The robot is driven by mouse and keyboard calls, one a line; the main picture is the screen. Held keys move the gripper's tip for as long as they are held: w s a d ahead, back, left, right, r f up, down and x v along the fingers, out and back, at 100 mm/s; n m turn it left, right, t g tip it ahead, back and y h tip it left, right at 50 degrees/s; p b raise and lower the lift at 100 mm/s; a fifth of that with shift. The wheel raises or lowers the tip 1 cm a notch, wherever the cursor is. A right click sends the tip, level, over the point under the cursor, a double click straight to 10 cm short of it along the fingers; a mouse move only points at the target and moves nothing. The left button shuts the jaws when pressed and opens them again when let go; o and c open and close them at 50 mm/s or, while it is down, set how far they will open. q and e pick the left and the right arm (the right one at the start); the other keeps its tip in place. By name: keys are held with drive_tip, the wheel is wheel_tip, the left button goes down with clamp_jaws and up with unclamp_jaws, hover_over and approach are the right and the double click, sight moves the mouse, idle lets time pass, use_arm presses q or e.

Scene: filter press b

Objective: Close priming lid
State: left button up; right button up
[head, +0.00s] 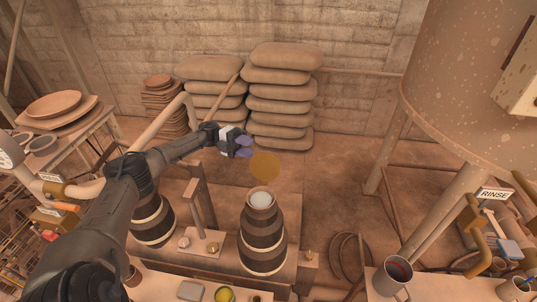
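The priming lid seems to be the round tan-yellow disc (265,165) raised above and behind the open neck of a dark banded barrel (263,240). The neck (261,199) is uncovered and shows a pale whitish surface inside. How the disc joins the neck is not clear. My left gripper (244,147) reaches in from the left, its two purplish fingertips spread apart with nothing between them. It is just left of the disc and a little higher in the picture; I cannot tell whether it touches. My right gripper is out of view.
A second banded barrel (152,220) and an upright wooden post (203,205) stand left of the open barrel. Stacked sacks (280,90) are behind. A large tank (470,90) and a RINSE sign (495,194) are right. A mug (393,276) stands at front right.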

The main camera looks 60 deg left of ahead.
sight(269, 156)
use_arm(q)
drive_tip(key=x, duration=0.8)
drive_tip(key=shift+w+d, duration=0.1)
drive_tip(key=shift+d, duration=0.2)
clamp_jaws()
